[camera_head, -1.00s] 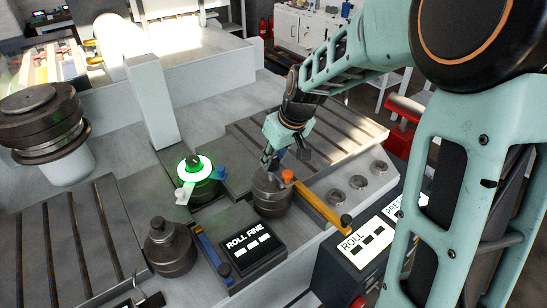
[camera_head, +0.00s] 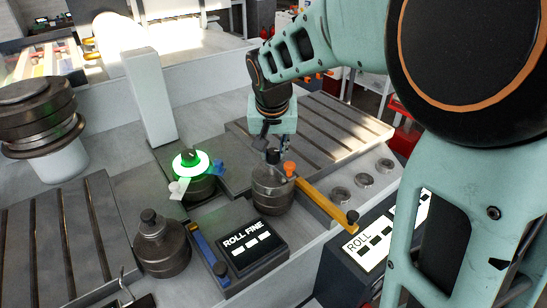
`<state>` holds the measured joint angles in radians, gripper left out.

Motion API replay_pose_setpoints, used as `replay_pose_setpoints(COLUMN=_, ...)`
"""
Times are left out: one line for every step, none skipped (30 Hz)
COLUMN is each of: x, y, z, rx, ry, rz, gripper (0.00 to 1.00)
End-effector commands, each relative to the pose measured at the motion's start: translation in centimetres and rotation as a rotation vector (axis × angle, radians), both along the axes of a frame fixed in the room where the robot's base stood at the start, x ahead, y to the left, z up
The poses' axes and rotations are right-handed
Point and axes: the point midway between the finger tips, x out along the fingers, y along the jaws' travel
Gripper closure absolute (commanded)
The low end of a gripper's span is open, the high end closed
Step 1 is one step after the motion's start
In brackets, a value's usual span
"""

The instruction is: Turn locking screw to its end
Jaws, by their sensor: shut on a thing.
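My gripper (camera_head: 272,148) points down over the middle steel roller (camera_head: 272,194). Its fingers are shut on the small dark locking screw (camera_head: 273,157) at the top of that roller. The fingers hide part of the screw, so its exact turn angle cannot be read. An orange knob (camera_head: 290,168) stands just right of the screw, apart from the fingers.
A roller with a glowing green ring (camera_head: 190,163) stands to the left, with a blue knob (camera_head: 219,167) and a white knob (camera_head: 178,187). Another roller (camera_head: 161,247) is at front left. A ROLL FINE panel (camera_head: 250,246) and a yellow bar (camera_head: 322,203) lie in front.

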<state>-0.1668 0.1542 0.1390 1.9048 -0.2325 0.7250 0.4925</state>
Motion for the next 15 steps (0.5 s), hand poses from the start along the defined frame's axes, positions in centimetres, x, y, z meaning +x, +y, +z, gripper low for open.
replay_pose_setpoints(x=0.1, y=0.22, z=-0.42, rx=0.0, ry=-0.004, rz=-0.041, gripper=1.0)
replay_pose_setpoints(x=0.1, y=0.25, z=-0.4, rx=0.001, ry=-0.004, rz=-0.07, gripper=1.0)
replay_pose_setpoints(x=0.09, y=0.29, z=-0.4, rx=0.0, ry=-0.004, rz=-0.107, gripper=1.0)
replay_pose_setpoints(x=0.09, y=0.28, z=-0.38, rx=0.001, ry=-0.003, rz=-0.137, gripper=1.0)
replay_pose_setpoints(x=0.11, y=0.32, z=-0.36, rx=0.001, ry=-0.003, rz=-0.165, gripper=1.0)
replay_pose_setpoints(x=0.11, y=0.27, z=-0.36, rx=0.0, ry=-0.003, rz=-0.204, gripper=1.0)
replay_pose_setpoints(x=0.13, y=0.31, z=-0.32, rx=0.001, ry=-0.003, rz=-0.233, gripper=1.0)
replay_pose_setpoints(x=0.11, y=0.35, z=-0.31, rx=0.001, ry=-0.004, rz=-0.261, gripper=1.0)
replay_pose_setpoints(x=0.12, y=0.34, z=-0.27, rx=0.001, ry=-0.003, rz=-0.3, gripper=1.0)
replay_pose_setpoints(x=0.16, y=0.39, z=-0.23, rx=0.002, ry=-0.004, rz=-0.327, gripper=1.0)
replay_pose_setpoints(x=0.12, y=0.4, z=-0.24, rx=0.001, ry=-0.002, rz=-0.357, gripper=1.0)
replay_pose_setpoints(x=0.16, y=0.39, z=-0.21, rx=0.001, ry=-0.003, rz=-0.395, gripper=1.0)
replay_pose_setpoints(x=0.18, y=0.38, z=-0.2, rx=0.001, ry=-0.003, rz=-0.424, gripper=1.0)
replay_pose_setpoints(x=0.16, y=0.41, z=-0.19, rx=0.0, ry=-0.002, rz=-0.452, gripper=1.0)
replay_pose_setpoints(x=0.2, y=0.45, z=-0.12, rx=0.002, ry=-0.003, rz=-0.491, gripper=1.0)
